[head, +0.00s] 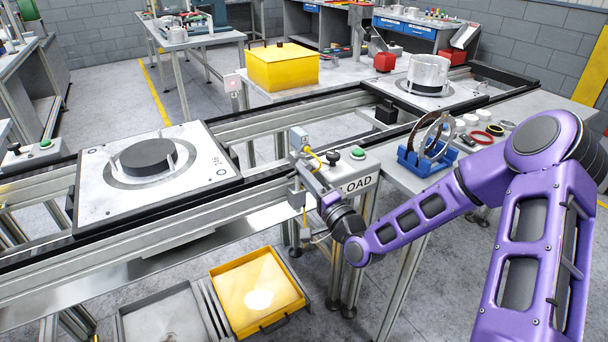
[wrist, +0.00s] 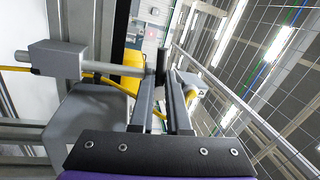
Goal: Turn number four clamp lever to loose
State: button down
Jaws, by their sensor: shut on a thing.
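My gripper (head: 311,182) is beside the conveyor rail, at a small grey bracket with a yellow cable, left of the LOAD box. In the wrist view its two long fingers (wrist: 167,88) point away from me. They are shut on a narrow dark piece (wrist: 161,64) at the fingertips, which looks like the clamp lever. A grey block with a round bar (wrist: 60,60) is left of the fingers. The lever is too small and covered to make out in the head view. I cannot read a number four or tell the lever's setting.
The LOAD box (head: 346,170) with green and black buttons is close right of my gripper. A pallet (head: 108,198) with a dark disc sits on the conveyor at left. A blue stand (head: 424,162) holds rings at right. A yellow tray (head: 257,290) is below.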

jog(key=shift+w+d+r, duration=0.15)
jog(key=shift+w+r, duration=0.05)
jog(key=c, duration=1)
grip_release()
jog(key=shift+c, duration=0.2)
jog(key=shift+o, duration=0.7)
jog(key=shift+f, duration=0.1)
jog(key=shift+s, duration=0.1)
jog(key=v, duration=1.7)
jog(key=shift+s+d+f, duration=0.1)
jog(key=shift+s+f, duration=0.05)
